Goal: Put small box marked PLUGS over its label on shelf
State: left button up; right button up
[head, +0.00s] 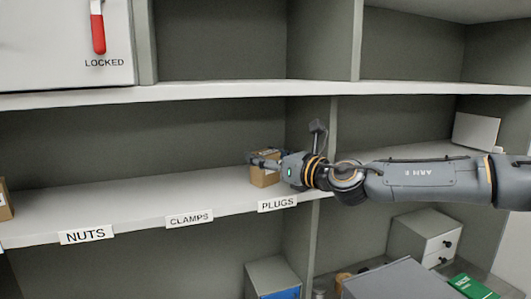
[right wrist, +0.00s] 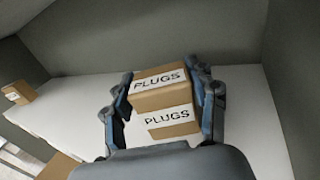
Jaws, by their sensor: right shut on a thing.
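The small cardboard box marked PLUGS (right wrist: 162,100) is between the two fingers of my right gripper (right wrist: 165,98) in the right wrist view. The fingers press on its sides, and white PLUGS labels show on two faces. In the head view the box (head: 264,175) is at the shelf, just above the PLUGS label (head: 277,204) on the front edge; my right gripper (head: 266,163) partly hides it. I cannot tell whether its bottom touches the shelf (head: 130,210). My left gripper is not in view.
NUTS (head: 86,235) and CLAMPS (head: 189,219) labels are to the left on the same edge. Another cardboard box (head: 5,203) stands at the far left. An upright divider (head: 332,130) is right of the PLUGS spot. The shelf above CLAMPS is clear.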

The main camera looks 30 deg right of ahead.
jog(key=shift+a, duration=0.1)
jog(key=shift+f+b, duration=0.1)
jog(key=shift+b, duration=0.2)
jog(key=o, duration=1.2)
jog(key=shift+s+a, duration=0.1)
jog(key=shift+o, duration=0.7)
jog(key=shift+r+p, duration=0.2)
jog(key=shift+p, duration=0.1)
jog(key=s+d+b, duration=0.2)
jog(key=s+b, duration=0.2)
jog(key=s, duration=0.7)
jog(key=shift+s+b, duration=0.4)
jog(key=shift+f, duration=0.1)
